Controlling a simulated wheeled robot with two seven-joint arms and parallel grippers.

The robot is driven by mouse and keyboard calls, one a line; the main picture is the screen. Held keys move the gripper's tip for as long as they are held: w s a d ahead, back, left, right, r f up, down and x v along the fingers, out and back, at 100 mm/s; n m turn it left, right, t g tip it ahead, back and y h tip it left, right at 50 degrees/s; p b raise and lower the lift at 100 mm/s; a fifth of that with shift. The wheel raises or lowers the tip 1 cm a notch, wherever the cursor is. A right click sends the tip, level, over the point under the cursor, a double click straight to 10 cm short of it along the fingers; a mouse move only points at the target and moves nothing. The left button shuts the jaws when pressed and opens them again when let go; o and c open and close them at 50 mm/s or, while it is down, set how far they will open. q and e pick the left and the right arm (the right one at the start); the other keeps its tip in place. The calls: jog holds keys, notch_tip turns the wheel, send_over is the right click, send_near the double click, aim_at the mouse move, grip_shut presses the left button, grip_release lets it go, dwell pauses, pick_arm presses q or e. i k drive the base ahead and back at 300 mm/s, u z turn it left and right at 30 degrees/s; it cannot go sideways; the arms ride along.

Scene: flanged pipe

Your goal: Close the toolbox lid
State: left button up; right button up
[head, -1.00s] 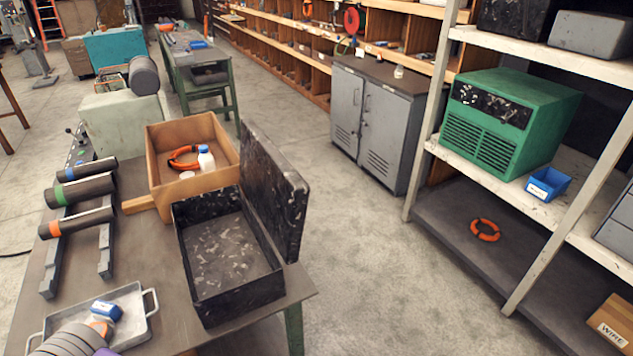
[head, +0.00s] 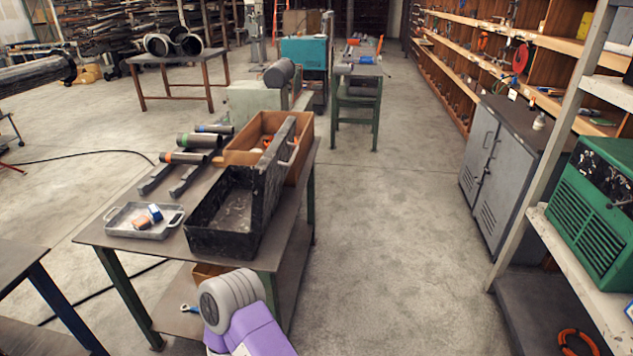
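The black, scuffed toolbox (head: 222,238) stands on the near end of the workbench. Its lid (head: 275,165) is open and stands upright along the right side of the box, with a handle on its outer face. The inside of the box looks empty apart from pale scuffs or flecks. A grey and purple link of my arm shows at the bottom, below the bench's front edge and apart from the toolbox. Neither gripper can be seen.
Open floor (head: 390,260) lies right of the bench. A grey cabinet (head: 495,165) and shelving stand farther right.

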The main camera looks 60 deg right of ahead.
aim_at(270, 173)
jog(key=z, duration=1.8)
jog(key=k, duration=0.45)
jog(key=z, duration=1.35)
jog(key=i, duration=0.3)
jog(key=u, duration=1.05)
jog(key=i, duration=0.9)
jog(key=u, duration=0.95)
